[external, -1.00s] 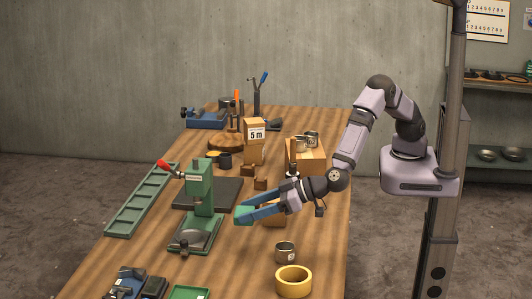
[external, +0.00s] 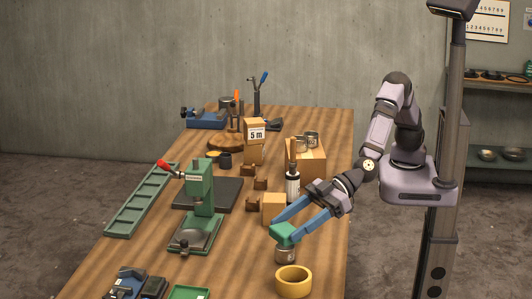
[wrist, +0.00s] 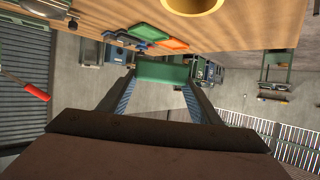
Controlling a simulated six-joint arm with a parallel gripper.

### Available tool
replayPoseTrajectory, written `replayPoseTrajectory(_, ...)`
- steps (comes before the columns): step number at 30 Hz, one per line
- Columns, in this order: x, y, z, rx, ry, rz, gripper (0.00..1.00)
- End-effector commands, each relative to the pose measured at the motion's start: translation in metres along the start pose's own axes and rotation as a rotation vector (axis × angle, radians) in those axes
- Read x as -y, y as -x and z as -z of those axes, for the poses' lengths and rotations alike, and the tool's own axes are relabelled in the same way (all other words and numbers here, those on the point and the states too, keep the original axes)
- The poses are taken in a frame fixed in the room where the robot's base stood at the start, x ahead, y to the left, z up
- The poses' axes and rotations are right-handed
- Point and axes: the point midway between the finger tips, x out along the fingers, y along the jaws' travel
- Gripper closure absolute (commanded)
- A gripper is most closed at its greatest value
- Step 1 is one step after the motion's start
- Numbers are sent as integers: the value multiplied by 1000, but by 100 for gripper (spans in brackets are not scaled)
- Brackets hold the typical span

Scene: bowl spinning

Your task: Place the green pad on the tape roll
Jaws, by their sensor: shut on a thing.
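The green pad (external: 285,233) is held between the blue fingers of my gripper (external: 284,228), which is shut on it. The pad also shows between the fingertips in the wrist view (wrist: 163,72). In the external view the pad appears in front of the top of a small metal tin (external: 285,255); I cannot tell whether they touch. The yellow tape roll (external: 294,283) lies flat on the table, nearer the camera than the pad, with its hole facing up. Part of the roll also shows at the top edge of the wrist view (wrist: 192,5).
A green press (external: 197,205) stands to the left. A green tray (external: 189,292) is at the front. The table between press and tape roll is clear.

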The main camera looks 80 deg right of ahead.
Motion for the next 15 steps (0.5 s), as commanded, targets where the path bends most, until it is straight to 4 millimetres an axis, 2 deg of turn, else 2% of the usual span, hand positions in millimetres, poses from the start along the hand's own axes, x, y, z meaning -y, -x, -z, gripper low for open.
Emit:
replayPoseTrajectory(3, 20, 7, 1, -1, 28, 54, 64)
replayPoseTrajectory(6, 27, 10, 2, 0, 39, 75, 64)
replayPoseTrajectory(11, 29, 10, -2, 2, 45, 80, 64)
replayPoseTrajectory(15, 29, 2, -19, 5, 47, 79, 64)
